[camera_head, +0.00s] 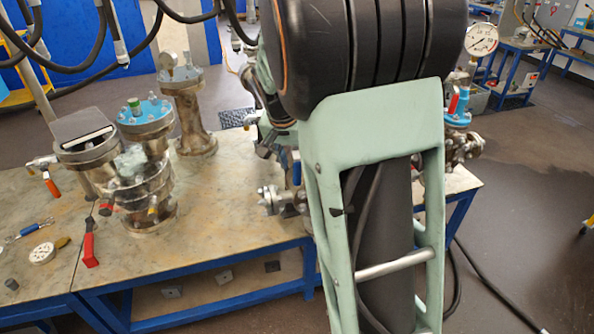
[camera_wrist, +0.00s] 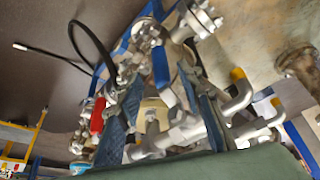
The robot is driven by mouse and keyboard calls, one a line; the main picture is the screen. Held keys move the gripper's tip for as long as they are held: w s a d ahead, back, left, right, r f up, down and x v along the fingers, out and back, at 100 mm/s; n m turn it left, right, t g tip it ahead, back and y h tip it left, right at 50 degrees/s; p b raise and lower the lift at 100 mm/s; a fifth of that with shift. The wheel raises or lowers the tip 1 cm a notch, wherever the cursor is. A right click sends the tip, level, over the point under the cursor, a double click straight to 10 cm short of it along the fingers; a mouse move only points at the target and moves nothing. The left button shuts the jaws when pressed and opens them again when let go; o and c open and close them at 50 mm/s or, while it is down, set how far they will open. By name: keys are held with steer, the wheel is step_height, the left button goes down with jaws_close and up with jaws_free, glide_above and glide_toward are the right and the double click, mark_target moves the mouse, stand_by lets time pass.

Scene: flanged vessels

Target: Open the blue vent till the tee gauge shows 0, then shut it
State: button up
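A round white gauge (camera_head: 481,39) stands on the pipework at the upper right of the head view, partly beside my arm; its reading is too small to tell. A blue lever (camera_wrist: 161,62) shows in the wrist view on the silver pipework, beyond my fingertips. A blue handle (camera_head: 297,168) also shows left of my arm in the head view; I cannot tell whether it is the same one. My gripper (camera_wrist: 165,92) is open, its two dark blue fingers apart with silver fittings seen between them. I see no contact with the blue lever. My arm hides much of the pipework.
A red lever (camera_wrist: 97,115) sits left of my fingers. Flanged vessels (camera_head: 187,105) crowd the left of the bench (camera_head: 235,205). A red-handled tool (camera_head: 89,245) and small parts lie at the front left. A black hose (camera_wrist: 95,45) loops near the pipework.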

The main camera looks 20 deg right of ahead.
steer(key=v, duration=0.5)
steer(key=shift+s+r, duration=0.1)
steer(key=shift+r, duration=0.15)
